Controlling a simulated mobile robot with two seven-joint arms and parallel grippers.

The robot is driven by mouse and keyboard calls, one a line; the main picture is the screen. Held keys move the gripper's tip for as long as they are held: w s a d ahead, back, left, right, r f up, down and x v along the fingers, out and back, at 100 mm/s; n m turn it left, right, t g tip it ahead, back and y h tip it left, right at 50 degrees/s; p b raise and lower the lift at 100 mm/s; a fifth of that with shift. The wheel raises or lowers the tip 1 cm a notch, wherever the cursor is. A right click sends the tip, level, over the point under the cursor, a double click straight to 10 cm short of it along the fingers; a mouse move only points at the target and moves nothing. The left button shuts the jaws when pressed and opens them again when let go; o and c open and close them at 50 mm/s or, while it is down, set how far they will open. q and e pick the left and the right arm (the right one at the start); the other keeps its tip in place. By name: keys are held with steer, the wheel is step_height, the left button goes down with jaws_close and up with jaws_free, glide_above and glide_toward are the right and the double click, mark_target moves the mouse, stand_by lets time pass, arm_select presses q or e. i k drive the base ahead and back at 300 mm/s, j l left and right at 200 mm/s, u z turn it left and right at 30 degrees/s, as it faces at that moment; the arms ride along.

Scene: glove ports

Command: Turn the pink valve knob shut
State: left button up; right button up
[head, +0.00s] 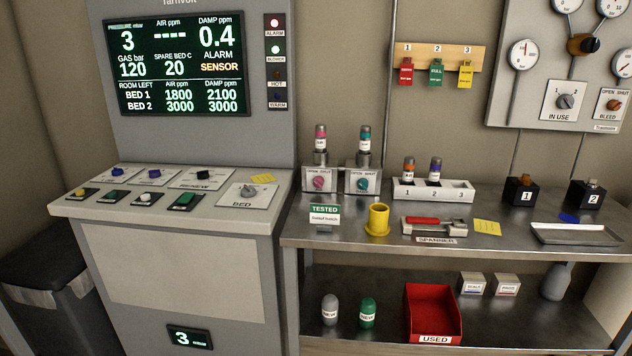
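The pink valve knob (318,182) is on the front of a small grey valve block (320,171) at the left end of the steel bench. The block's face is labelled OPEN and SHUT. The knob is too small to tell its setting. A bottle with a pink band (320,138) stands upright in the top of this block. Beside it on the right is a like block with a teal knob (363,184) and its own bottle (364,139). Neither of my grippers shows in the head view.
A TESTED sign (325,213), a yellow cup (377,219) and a red-handled spanner (433,224) stand or lie in front of the valve blocks. A grey console (170,205) adjoins the bench on the left. A white rack (433,190) stands to the right.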

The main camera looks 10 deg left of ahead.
mark_target(318, 180)
steer(key=i+l, duration=0.1)
steer(key=i, duration=0.35)
steer(key=i+l, duration=0.1)
steer(key=i, duration=0.35)
